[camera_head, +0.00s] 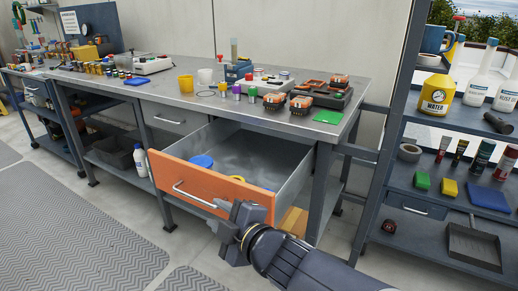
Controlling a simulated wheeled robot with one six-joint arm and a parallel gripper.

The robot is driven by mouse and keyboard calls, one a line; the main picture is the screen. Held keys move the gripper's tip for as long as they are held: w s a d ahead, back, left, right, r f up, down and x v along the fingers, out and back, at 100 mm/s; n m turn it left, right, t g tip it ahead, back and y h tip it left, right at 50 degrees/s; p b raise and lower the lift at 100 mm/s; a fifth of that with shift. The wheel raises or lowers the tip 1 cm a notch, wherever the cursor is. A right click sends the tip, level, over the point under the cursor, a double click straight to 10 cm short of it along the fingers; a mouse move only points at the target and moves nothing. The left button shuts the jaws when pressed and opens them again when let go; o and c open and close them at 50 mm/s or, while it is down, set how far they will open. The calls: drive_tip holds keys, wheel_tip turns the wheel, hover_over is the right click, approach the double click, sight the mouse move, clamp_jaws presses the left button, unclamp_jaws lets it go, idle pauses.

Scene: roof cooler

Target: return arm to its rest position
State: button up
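My arm reaches in from the lower right, and my gripper (226,212) is in front of the right part of an open drawer with an orange front (190,180). The gripper overlaps the right end of the drawer's metal handle (192,194) in the picture. I cannot tell whether it touches the handle, or whether its fingers are open or shut. The drawer is pulled well out from under the workbench (170,85). A blue-lidded container (202,161) lies inside it near the front.
Tools, cups and battery packs (308,103) crowd the bench top. A shelf rack (430,180) with a yellow WATER bottle (436,95) and bottles stands on the right. A white bottle (141,161) is left of the drawer. Patterned floor mats (75,225) lie clear at the lower left.

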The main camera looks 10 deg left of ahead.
sight(202, 200)
drive_tip(key=b+x, duration=0.3)
drive_tip(key=x, duration=0.7)
drive_tip(key=shift+d, duration=0.15)
drive_tip(key=shift+w+d, duration=0.15)
drive_tip(key=shift+w, duration=0.05)
drive_tip(key=shift+r, duration=0.1)
